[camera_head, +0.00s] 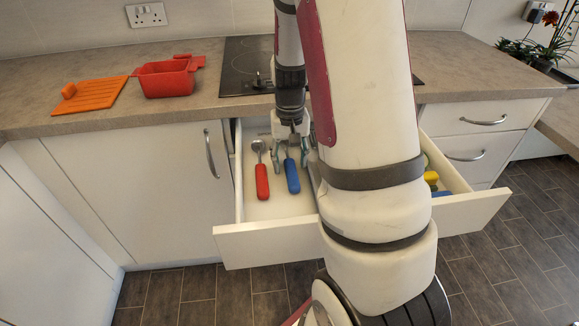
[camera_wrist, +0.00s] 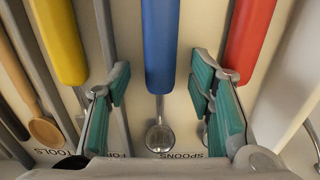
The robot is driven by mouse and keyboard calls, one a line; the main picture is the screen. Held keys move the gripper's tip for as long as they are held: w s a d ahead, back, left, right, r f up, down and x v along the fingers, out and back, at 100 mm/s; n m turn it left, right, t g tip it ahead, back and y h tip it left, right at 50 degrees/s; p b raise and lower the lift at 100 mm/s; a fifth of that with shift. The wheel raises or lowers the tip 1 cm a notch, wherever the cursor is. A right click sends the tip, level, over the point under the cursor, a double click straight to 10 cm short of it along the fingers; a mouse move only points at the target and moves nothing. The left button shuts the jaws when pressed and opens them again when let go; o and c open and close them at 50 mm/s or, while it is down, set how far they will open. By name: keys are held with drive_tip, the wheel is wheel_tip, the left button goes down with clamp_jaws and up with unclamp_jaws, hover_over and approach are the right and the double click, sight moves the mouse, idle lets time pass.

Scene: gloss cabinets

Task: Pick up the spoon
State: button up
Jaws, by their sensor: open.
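A spoon with a blue handle (camera_head: 292,178) lies in the open drawer. In the wrist view the blue-handled spoon (camera_wrist: 160,45) runs down the middle, its metal bowl near the "SPOONS" label. My gripper (camera_head: 289,160) is over the drawer, pointing down at this spoon. In the wrist view my gripper (camera_wrist: 159,88) is open, with one teal-padded finger on each side of the spoon and gaps between. A red-handled utensil (camera_head: 262,181) lies beside it, and its handle (camera_wrist: 250,40) shows at right in the wrist view. Its head is mostly hidden there by a finger.
The drawer front (camera_head: 268,243) and its divided walls surround the utensils. A yellow-handled utensil (camera_wrist: 60,40) and a wooden spoon (camera_wrist: 45,131) lie in other compartments. A red pot (camera_head: 166,79) and an orange board (camera_head: 90,95) are on the counter.

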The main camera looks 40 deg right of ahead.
drive_tip(key=shift+c, duration=0.5)
clamp_jaws()
drive_tip(key=shift+r, duration=0.15)
